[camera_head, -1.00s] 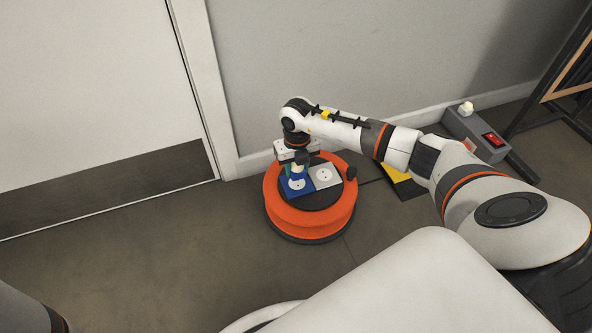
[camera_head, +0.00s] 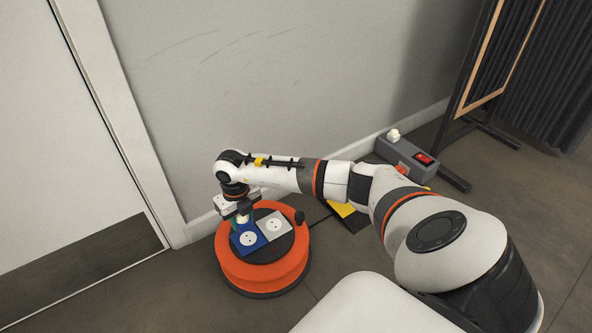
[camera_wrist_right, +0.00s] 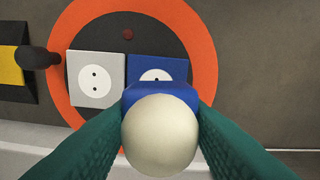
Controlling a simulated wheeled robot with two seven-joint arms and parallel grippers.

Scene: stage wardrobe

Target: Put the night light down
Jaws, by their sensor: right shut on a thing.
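The night light, with a cream rounded dome (camera_wrist_right: 160,132), sits between the teal fingers of my right gripper (camera_wrist_right: 160,140), which is shut on it. In the head view my right gripper (camera_head: 240,221) points down over the orange cable reel (camera_head: 232,270). The reel's top carries a blue socket (camera_head: 248,238) and a light grey socket (camera_head: 274,224). The night light is at the blue socket's wall-side edge and hides part of it in the wrist view. I cannot tell whether they touch. My left gripper is out of view.
A grey power strip (camera_head: 408,151) with a red switch and a small white piece on top lies by the wall. A yellow and black item (camera_head: 344,211) lies behind my right arm. The reel has a dark knob (camera_head: 299,216). Floor at front left is clear.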

